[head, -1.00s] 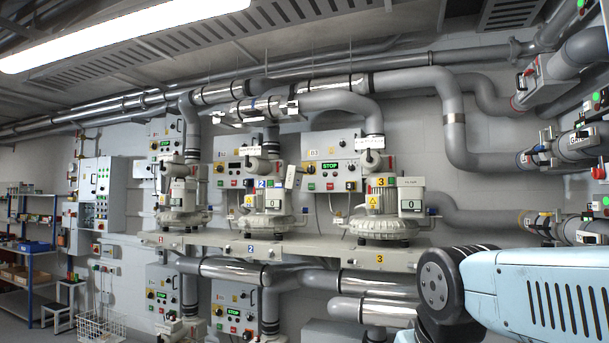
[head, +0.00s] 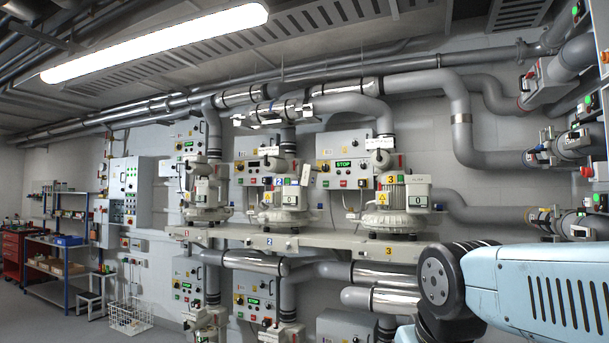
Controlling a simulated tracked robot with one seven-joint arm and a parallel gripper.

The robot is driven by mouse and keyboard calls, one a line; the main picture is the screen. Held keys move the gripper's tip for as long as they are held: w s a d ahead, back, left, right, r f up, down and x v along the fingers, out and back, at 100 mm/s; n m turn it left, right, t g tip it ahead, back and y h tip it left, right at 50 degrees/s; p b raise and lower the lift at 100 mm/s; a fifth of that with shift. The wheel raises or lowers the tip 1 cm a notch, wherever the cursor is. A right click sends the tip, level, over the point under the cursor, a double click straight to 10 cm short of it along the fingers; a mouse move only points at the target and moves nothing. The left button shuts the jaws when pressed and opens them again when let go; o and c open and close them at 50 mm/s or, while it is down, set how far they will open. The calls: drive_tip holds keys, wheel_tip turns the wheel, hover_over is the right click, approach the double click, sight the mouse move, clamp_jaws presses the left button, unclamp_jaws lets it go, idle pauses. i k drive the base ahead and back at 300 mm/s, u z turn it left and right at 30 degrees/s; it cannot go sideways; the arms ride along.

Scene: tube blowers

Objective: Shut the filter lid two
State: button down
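Blower two (head: 284,215), a cream motor unit with a blue "2" label, stands on the middle of the long bench. On its right side is a pale filter box (head: 291,198) marked "0". A small pale plate (head: 305,175) stands tilted up above this box and looks like its raised lid; the hinge is too small to make out. Blower three (head: 397,217), to the right, has a similar box (head: 417,198) with its top looking flat. My gripper is out of view; only part of my pale blue arm shows at the lower right, well in front of the blowers.
The bench (head: 340,246) runs below the blowers, with pipes under it. Control panels (head: 345,157) hang on the wall behind. Pipes with valves (head: 575,145) fill the right side. A wire basket (head: 131,318) and shelves (head: 62,265) stand at left, with open floor before them.

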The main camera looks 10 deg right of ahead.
sight(310, 176)
drive_tip(key=u, duration=0.5)
drive_tip(key=i, duration=2.1)
drive_tip(key=z, duration=0.4)
drive_tip(key=k, duration=0.8)
drive_tip(key=z, duration=0.15)
drive_tip(key=i, duration=0.8)
drive_tip(key=u, duration=0.1)
